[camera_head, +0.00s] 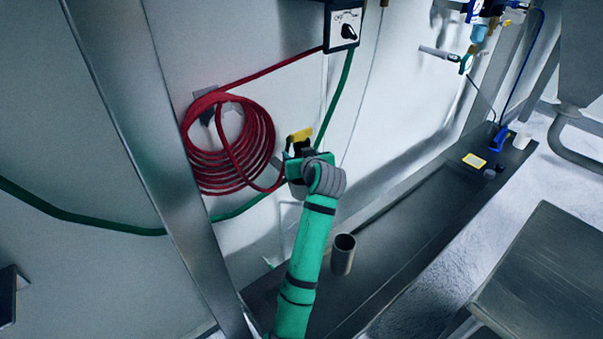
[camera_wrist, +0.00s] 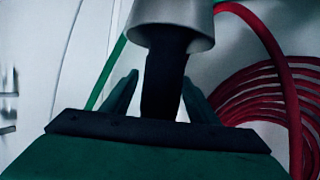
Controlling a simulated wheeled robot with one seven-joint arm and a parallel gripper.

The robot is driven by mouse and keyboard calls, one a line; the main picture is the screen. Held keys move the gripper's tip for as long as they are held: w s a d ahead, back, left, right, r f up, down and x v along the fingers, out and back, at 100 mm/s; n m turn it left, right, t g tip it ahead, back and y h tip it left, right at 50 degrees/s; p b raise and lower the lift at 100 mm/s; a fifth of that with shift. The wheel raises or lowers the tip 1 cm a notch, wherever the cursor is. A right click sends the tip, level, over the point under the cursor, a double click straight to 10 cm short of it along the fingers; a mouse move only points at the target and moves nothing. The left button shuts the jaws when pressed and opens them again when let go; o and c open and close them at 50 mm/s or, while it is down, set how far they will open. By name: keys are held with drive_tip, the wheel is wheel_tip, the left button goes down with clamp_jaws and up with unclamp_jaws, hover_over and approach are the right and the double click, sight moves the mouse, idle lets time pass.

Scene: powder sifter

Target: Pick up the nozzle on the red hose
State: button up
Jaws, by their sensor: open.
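The red hose (camera_head: 262,150) hangs coiled on the wall, and its free end curves up to the nozzle beside my gripper. The nozzle shows a yellow top (camera_head: 300,135) in the head view. In the wrist view its dark stem (camera_wrist: 165,75) and grey flared part (camera_wrist: 173,22) show. My gripper (camera_head: 302,151) is open at the nozzle. In the wrist view, the dark stem stands between the two green fingers (camera_wrist: 160,90), with a narrow gap seen on each side. My gripper hides part of the nozzle in the head view.
A control box (camera_head: 343,25) is on the wall above, with a green hose (camera_head: 338,103) running down past my gripper. A metal cup (camera_head: 343,254) stands on the dark bench (camera_head: 400,250) below. A metal post (camera_head: 150,130) stands left of the coil.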

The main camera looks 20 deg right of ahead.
drive_tip(key=shift+w, duration=0.15)
clamp_jaws()
drive_tip(key=shift+r, duration=0.1)
